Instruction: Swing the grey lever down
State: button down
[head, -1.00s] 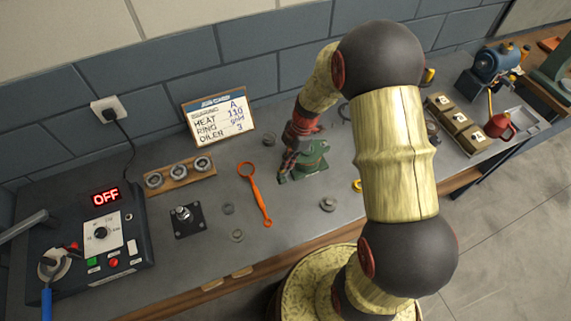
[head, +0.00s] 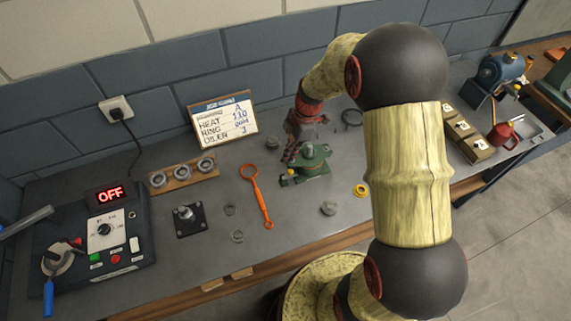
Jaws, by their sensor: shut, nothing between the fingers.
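My gripper (head: 289,153) is shut and empty, far to the right of that bar. It is just behind and left of the green casing (head: 313,163) on the bench. I cannot tell whether its fingers touch the casing. A small yellow-tipped part (head: 284,182) shows at the casing's left side.
The box display reads OFF. An orange spanner (head: 257,195), a black plate with a post (head: 188,220) and a ring rack (head: 183,177) lie between box and casing. A card (head: 223,120) stands behind.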

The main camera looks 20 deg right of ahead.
jog(key=shift+d+v, duration=0.2)
jog(key=shift+v, duration=0.65)
jog(key=shift+d+v, duration=0.2)
jog(key=shift+v, duration=0.7)
jog(key=shift+d+v, duration=0.2)
jog(key=shift+v, duration=0.65)
jog(key=shift+f, duration=0.2)
